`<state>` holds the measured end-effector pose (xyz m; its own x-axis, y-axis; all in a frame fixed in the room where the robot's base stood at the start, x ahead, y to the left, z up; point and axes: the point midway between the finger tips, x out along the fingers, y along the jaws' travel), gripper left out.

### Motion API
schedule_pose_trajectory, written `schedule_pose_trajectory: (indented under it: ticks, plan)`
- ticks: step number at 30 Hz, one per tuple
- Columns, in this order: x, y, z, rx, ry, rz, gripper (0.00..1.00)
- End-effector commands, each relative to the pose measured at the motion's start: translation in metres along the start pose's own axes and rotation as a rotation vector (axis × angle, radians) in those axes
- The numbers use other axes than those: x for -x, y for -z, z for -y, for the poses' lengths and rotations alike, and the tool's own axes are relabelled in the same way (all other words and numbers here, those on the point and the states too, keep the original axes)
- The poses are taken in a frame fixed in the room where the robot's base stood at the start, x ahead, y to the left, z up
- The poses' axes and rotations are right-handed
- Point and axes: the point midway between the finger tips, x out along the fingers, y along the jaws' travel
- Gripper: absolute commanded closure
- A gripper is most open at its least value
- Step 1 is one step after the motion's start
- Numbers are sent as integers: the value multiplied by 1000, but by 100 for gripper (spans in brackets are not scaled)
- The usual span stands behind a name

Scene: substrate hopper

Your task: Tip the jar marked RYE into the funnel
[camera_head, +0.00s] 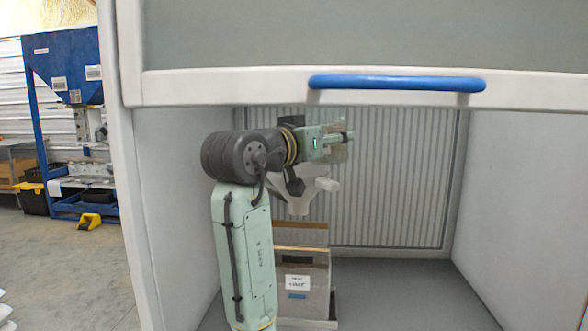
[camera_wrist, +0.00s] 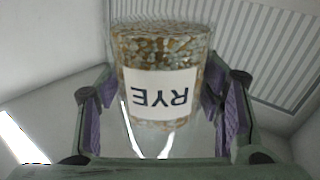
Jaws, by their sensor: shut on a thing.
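The clear jar marked RYE (camera_wrist: 160,92) sits between the purple-padded fingers of my gripper (camera_wrist: 162,100), which is shut on it. Its white label reads upside down in the wrist view, with grain packed toward the top of the picture and clear glass below. In the head view my gripper (camera_head: 343,137) reaches right, inside the hood; the jar is small and pale there, so its tilt is hard to tell. The pale funnel (camera_head: 299,196) is just below my wrist and gripper, partly hidden by my arm. No grain is seen falling.
A grey box (camera_head: 317,270) with a white label stands below the funnel. The hood's raised sash with a blue handle (camera_head: 397,83) hangs in front, above my arm. A ribbed back wall (camera_head: 395,180) and side walls enclose the space. The floor at right is clear.

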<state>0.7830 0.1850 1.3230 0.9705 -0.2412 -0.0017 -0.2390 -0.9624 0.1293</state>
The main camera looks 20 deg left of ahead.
Motion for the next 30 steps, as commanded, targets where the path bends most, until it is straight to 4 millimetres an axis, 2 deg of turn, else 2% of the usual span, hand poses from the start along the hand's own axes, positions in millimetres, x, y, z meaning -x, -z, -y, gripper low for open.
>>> schedule_pose_trajectory:
  ticks: [7, 16, 23, 30]
  plan:
    - [0, 8, -21, 368, -5, -4, 79]
    - [0, 2, -31, 882, -5, -1, 79]
    - [-1, -14, -24, 1371, -8, 2, 79]
    - [0, 0, -10, 1727, -7, 0, 79]
